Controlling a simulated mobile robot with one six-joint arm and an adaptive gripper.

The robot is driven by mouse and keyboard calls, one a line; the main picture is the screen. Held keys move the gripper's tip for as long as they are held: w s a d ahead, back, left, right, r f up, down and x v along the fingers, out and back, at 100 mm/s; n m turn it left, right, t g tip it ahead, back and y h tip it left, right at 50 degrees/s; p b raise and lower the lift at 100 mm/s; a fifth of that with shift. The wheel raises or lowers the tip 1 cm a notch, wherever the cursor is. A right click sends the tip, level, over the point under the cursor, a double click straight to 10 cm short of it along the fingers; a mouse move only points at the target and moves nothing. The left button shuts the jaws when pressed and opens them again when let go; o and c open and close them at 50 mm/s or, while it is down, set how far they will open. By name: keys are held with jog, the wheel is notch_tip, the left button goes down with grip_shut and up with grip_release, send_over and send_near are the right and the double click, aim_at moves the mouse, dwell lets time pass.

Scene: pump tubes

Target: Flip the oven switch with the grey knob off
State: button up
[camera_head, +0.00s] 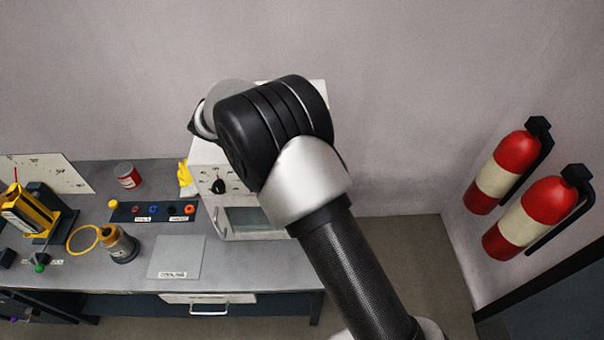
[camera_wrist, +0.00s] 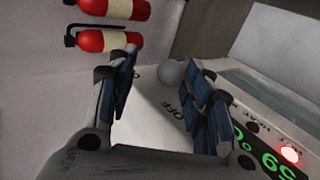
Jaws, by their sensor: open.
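The white oven (camera_head: 312,94) stands at the back of the bench in the head view, largely hidden behind my arm. In the wrist view, the round grey knob (camera_wrist: 171,72) sits on a pale oven panel (camera_wrist: 140,120), with the word OFF printed near it. My gripper (camera_wrist: 163,70) is open, its two dark fingers on either side of the grey knob in the picture. I cannot tell whether they touch it or how deep they reach. My gripper is hidden behind the arm in the head view.
The oven's display (camera_wrist: 275,163) shows green digits beside a lit red lamp (camera_wrist: 290,154). A black dial (camera_head: 218,187) is on the oven front. The bench left of it holds a red can (camera_head: 127,176), a brown bottle (camera_head: 120,245) and a grey plate (camera_head: 176,257). Fire extinguishers (camera_head: 535,215) hang at right.

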notch_tip(320, 180, up, 8)
jog(key=shift+r, duration=0.15)
jog(key=shift+c, duration=0.3)
